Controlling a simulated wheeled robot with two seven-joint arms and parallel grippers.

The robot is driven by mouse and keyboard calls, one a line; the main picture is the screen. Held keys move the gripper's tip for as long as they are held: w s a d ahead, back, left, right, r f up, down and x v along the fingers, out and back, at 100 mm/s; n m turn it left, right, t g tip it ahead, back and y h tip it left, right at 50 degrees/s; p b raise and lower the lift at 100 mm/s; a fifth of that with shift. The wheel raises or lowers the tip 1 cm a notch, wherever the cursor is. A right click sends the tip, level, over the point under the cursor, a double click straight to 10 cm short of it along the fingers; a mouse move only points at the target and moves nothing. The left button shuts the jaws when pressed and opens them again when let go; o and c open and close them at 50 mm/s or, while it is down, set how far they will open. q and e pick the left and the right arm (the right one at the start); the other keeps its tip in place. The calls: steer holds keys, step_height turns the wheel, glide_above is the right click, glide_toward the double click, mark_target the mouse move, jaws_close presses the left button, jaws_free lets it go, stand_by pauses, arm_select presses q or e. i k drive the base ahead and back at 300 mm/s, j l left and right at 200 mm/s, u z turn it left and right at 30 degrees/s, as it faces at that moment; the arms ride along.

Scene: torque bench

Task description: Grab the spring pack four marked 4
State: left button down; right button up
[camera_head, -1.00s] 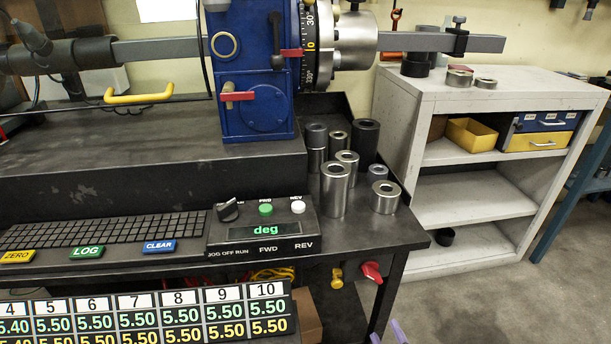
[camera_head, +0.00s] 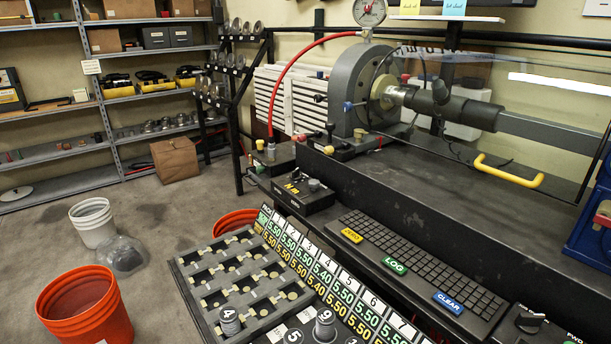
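The spring pack marked 4 (camera_head: 230,322) is a small grey ribbed cylinder with a dark top and a white 4. It stands upright at the near end of the grey tray (camera_head: 187,290), at the bottom edge of the picture. A pack marked 9 (camera_head: 325,327) stands to its right. A round dark top marked 5 (camera_head: 293,336) shows between them, cut off by the picture's edge. Neither of my grippers is in view.
A number board (camera_head: 322,274) runs along the tray's right side, beside the black bench with its keyboard (camera_head: 415,262). Orange bucket (camera_head: 88,312), white bucket (camera_head: 93,222) and another orange bucket (camera_head: 235,221) stand on the floor. Many tray slots are empty.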

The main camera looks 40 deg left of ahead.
mark_target(228, 316)
steer(key=k+u, duration=0.1)
steer(key=u, duration=0.75)
steer(key=k+j+u, duration=0.1)
steer(key=u, duration=0.35)
steer(key=k+j+u, duration=0.1)
steer(key=u, duration=0.35)
